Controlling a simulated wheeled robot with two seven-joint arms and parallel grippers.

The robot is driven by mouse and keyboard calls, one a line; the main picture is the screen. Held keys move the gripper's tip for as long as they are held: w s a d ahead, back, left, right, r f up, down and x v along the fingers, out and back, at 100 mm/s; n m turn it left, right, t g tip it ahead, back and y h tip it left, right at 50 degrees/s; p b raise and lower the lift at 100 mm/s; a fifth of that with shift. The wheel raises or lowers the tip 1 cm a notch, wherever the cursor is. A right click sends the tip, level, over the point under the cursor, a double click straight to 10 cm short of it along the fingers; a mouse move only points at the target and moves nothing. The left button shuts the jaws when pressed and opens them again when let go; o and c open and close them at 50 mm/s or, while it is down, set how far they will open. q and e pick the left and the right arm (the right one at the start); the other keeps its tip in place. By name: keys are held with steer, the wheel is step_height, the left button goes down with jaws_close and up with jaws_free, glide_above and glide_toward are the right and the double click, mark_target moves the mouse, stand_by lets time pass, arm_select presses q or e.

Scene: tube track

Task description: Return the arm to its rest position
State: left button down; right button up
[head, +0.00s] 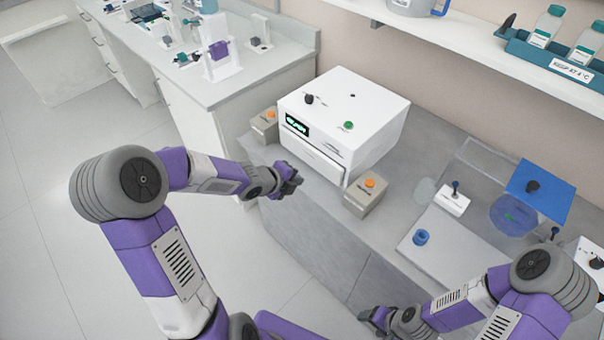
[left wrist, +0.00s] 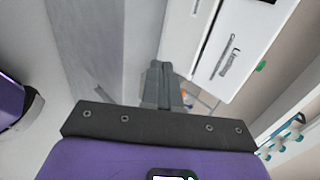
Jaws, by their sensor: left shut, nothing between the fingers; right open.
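My left gripper (head: 290,178) is shut and empty. In the head view it is in front of the lower left part of the white box-shaped device (head: 350,115). In the left wrist view its fingers (left wrist: 163,85) are together, with the white device (left wrist: 225,50) and its drawer handle beyond to the right. My right gripper (head: 372,318) is at the bottom of the head view, near the front edge of the grey bench. It is open, and I see nothing in it. Parts of its fingers are small and hard to make out.
Small boxes with orange buttons stand left (head: 265,125) and right (head: 366,197) of the device. To the right are a blue ring-shaped piece (head: 421,237), a small white switch box (head: 452,199) and a blue-lidded clear container (head: 515,213). A shelf (head: 480,50) is above. Open floor lies left.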

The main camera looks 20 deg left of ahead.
arm_select(q)
steer(key=shift+s+r, duration=0.15)
steer(key=s+d+f+n+g+h, duration=0.1)
steer(key=s+d+f+n+g, duration=0.1)
steer(key=s+d+f+n, duration=0.5)
steer(key=s+d+f+n+g+h, duration=0.1)
steer(key=s+d+f+n+g, duration=0.3)
steer(key=f+n, duration=0.45)
steer(key=s+d+f+n+g+y, duration=0.1)
steer(key=s+d+f+n+g, duration=0.1)
steer(key=s+f+n, duration=0.6)
steer(key=s+d+n, duration=0.1)
steer(key=s, duration=0.1)
steer(key=shift+s+d+f, duration=0.3)
steer(key=shift+d+f, duration=0.05)
